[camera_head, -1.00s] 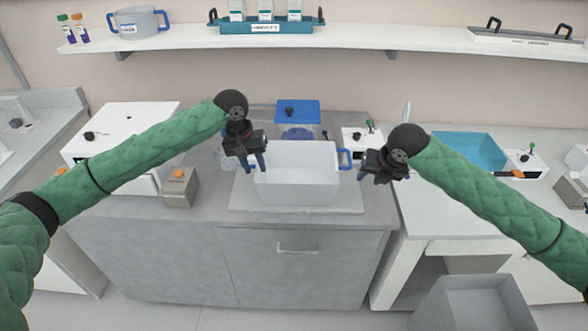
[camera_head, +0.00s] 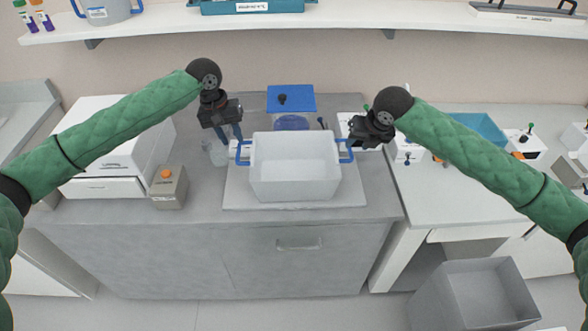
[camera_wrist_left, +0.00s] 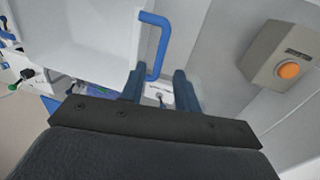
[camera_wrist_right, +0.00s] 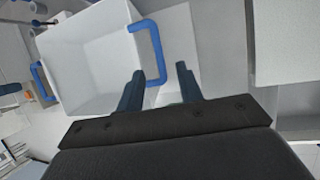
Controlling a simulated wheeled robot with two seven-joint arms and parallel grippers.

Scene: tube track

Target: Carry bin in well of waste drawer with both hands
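The white open-topped bin (camera_head: 294,185) stands empty on a pale panel (camera_head: 346,195) on the grey counter. Its left blue handle (camera_head: 240,152) and right blue handle (camera_head: 347,151) stick out at its sides. My left gripper (camera_head: 230,134) is open at the left handle; in the left wrist view the handle (camera_wrist_left: 155,42) reaches between the open fingers (camera_wrist_left: 160,84). My right gripper (camera_head: 352,141) is at the right handle; in the right wrist view its fingers (camera_wrist_right: 160,88) are open on either side of that handle (camera_wrist_right: 157,50). Neither gripper visibly grips.
A cabinet front with a handle (camera_head: 298,245) is shut below the counter. A grey open-topped box (camera_head: 470,292) stands at the lower right. A blue-lidded container (camera_head: 291,98) is behind the bin. A box with an orange button (camera_head: 168,188) is to the left.

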